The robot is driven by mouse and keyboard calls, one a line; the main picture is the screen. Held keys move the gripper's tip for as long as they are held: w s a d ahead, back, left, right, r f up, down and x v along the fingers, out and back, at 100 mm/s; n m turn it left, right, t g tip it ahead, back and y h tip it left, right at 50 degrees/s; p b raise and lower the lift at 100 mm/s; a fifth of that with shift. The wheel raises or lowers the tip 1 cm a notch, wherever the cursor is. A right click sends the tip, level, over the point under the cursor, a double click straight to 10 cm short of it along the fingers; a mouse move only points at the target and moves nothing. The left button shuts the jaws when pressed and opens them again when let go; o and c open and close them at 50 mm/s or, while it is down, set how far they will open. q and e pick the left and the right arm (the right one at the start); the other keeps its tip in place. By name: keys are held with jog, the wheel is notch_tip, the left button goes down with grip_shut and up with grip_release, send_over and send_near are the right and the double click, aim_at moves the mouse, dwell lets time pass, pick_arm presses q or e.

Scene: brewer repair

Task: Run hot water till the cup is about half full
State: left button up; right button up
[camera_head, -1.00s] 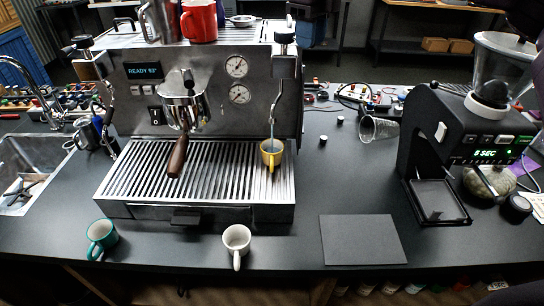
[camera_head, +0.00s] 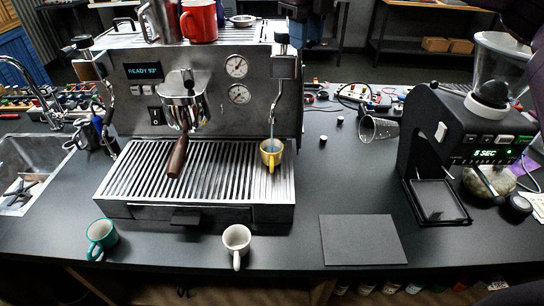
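The yellow cup (camera_head: 271,160) stands upright on the right part of the slatted drip tray (camera_head: 225,200). It is under the thin metal spout (camera_head: 276,105) at the machine's right side. A thin pale stream seems to run from the spout into the cup. Grey-blue liquid (camera_head: 271,147) shows inside the cup; its exact level is hard to read. A black-topped knob (camera_head: 283,42) sits above the spout. My dark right arm (camera_head: 515,22) comes in at the top right, apart from the cup. Its fingertips are not clear. My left gripper is not seen.
The espresso machine (camera_head: 150,100) holds a portafilter with a wooden handle (camera_head: 178,155). A teal cup (camera_head: 102,236) and a white cup (camera_head: 236,239) stand in front. A grinder (camera_head: 440,140) stands right, a clear tumbler (camera_head: 375,128) lies behind, and a dark mat (camera_head: 362,240) is at front.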

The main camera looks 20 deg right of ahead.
jog(key=a+m, duration=0.1)
jog(key=m, duration=0.1)
jog(key=a+m, duration=0.2)
jog(key=m, duration=0.1)
jog(key=a+m, duration=0.1)
jog(key=m, duration=0.1)
jog(key=shift+s+a+m, duration=0.1)
jog(key=shift+a+m, duration=0.05)
jog(key=shift+m, duration=0.15)
dwell(0.6)
jog(key=shift+o, duration=0.4)
jog(key=o, duration=0.3)
jog(key=shift+r, duration=0.1)
notch_tip(320, 180, up, 7)
jog(key=shift+f, duration=0.1)
dwell(0.3)
